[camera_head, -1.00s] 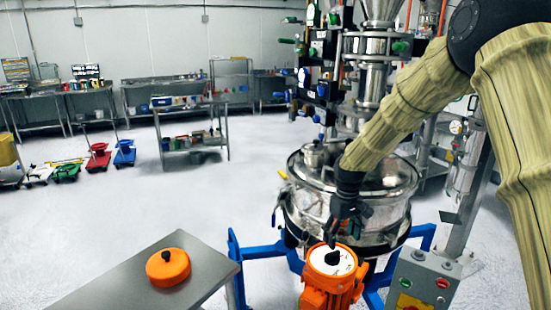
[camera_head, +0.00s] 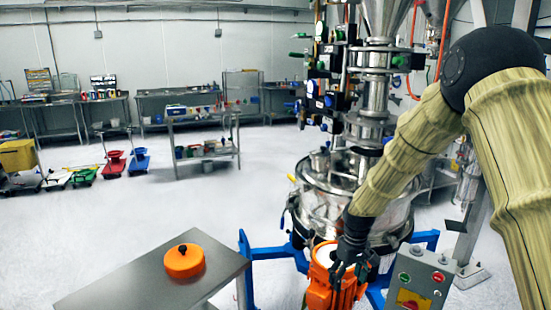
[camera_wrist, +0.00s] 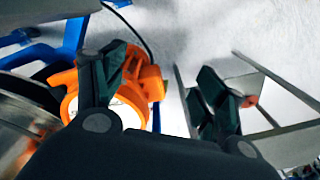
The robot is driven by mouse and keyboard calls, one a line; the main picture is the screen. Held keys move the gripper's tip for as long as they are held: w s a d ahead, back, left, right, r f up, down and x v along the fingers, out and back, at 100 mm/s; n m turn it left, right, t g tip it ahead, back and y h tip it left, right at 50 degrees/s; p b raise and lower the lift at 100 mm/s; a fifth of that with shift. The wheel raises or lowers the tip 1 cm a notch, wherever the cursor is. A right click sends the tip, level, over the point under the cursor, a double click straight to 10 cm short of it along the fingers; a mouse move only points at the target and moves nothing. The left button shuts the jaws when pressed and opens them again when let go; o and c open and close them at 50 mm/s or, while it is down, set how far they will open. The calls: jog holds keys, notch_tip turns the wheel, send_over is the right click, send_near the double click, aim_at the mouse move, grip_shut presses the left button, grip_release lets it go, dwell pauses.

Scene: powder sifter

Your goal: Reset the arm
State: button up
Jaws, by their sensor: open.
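My arm reaches down from the upper right, with a tan ribbed sleeve (camera_head: 405,145). My gripper (camera_head: 350,275) hangs in front of the orange motor (camera_head: 318,292) of the sifter. In the wrist view my gripper (camera_wrist: 160,80) has its two dark green fingers spread wide, with nothing between them but floor and part of the motor. The left finger overlaps the orange motor (camera_wrist: 152,78) in that view; I cannot tell whether they touch. The motor's white top is partly hidden by my gripper in the head view.
The steel sifter drum (camera_head: 320,210) stands behind my gripper on a blue frame (camera_head: 268,253). A grey control box (camera_head: 420,278) is close on the right. A steel table (camera_head: 135,290) with an orange lid (camera_head: 184,262) is at left. Open floor (camera_head: 110,215) lies beyond.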

jog(key=s+a+f+m, duration=0.1)
jog(key=s+f+m, duration=0.1)
jog(key=s+f, duration=1.85)
jog(key=s+d+f+m, duration=0.1)
jog(key=s+f, duration=0.2)
jog(key=s, duration=0.9)
jog(key=s+f+m, duration=0.1)
jog(key=s+f, duration=0.3)
jog(key=s, duration=0.9)
jog(key=shift+d+f+m, duration=0.2)
jog(key=shift+d+m, duration=0.1)
jog(key=shift+d, duration=0.1)
